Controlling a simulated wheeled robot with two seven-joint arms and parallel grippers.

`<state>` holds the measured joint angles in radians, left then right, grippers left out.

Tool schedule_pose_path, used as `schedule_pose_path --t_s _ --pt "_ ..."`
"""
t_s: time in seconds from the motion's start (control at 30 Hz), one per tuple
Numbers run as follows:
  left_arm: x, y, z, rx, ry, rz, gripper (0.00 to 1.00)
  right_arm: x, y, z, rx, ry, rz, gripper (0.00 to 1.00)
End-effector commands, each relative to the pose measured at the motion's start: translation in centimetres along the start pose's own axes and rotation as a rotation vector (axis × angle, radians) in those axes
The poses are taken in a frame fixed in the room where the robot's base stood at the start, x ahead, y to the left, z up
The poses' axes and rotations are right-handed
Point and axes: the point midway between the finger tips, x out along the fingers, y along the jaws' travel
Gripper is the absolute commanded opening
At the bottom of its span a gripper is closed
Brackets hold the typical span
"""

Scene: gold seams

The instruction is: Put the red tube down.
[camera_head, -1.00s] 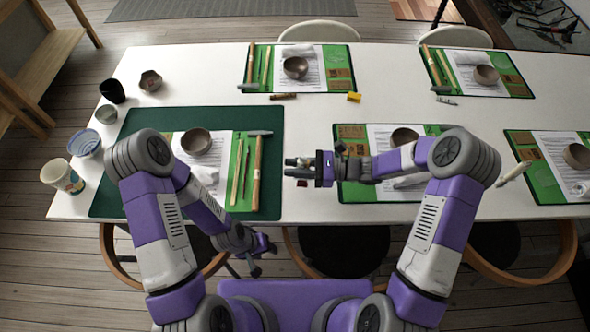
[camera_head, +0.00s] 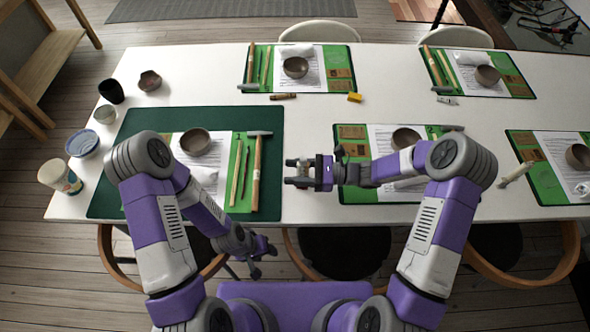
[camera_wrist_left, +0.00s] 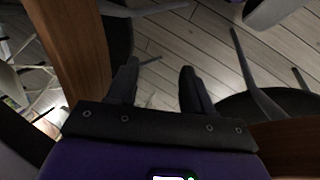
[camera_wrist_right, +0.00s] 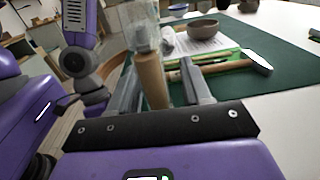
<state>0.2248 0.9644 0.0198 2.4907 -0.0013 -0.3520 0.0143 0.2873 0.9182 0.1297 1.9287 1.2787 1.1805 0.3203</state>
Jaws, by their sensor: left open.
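I cannot make out a red tube in any view now. My right gripper (camera_head: 297,172) is open above the table, just right of the green mat. In the right wrist view my right gripper (camera_wrist_right: 158,80) has an upright tan cylinder (camera_wrist_right: 152,78) with a clear, glassy top (camera_wrist_right: 140,28) between its fingers, with gaps on both sides. I cannot tell whether its foot touches the table. My left gripper (camera_head: 262,258) hangs low in front of the table edge. In the left wrist view it (camera_wrist_left: 158,85) is open and empty above the floor.
The large green mat (camera_head: 135,125) holds a bowl (camera_head: 195,141), a hammer (camera_head: 257,170) and thin tools. Cups stand along the left edge. Place sets with bowls lie at the back and right.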

Motion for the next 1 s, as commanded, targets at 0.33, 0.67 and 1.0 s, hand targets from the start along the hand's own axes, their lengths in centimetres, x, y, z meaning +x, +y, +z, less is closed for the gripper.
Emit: schedule_pose_path --t_s 0.33,0.67,1.0 --pt "-0.4 0.1 0.0 0.0 0.0 0.0 0.51 0.0 0.0 0.7 -0.003 -0.002 0.001 0.48" --pt "-1.6 0.6 0.1 0.0 0.0 0.0 0.51 -5.5 -0.1 1.5 -0.002 -0.002 -0.005 0.48" --pt "-2.3 0.8 0.1 0.0 0.0 0.0 0.51 -11.2 -0.1 1.4 -0.003 -0.002 -0.001 0.48"
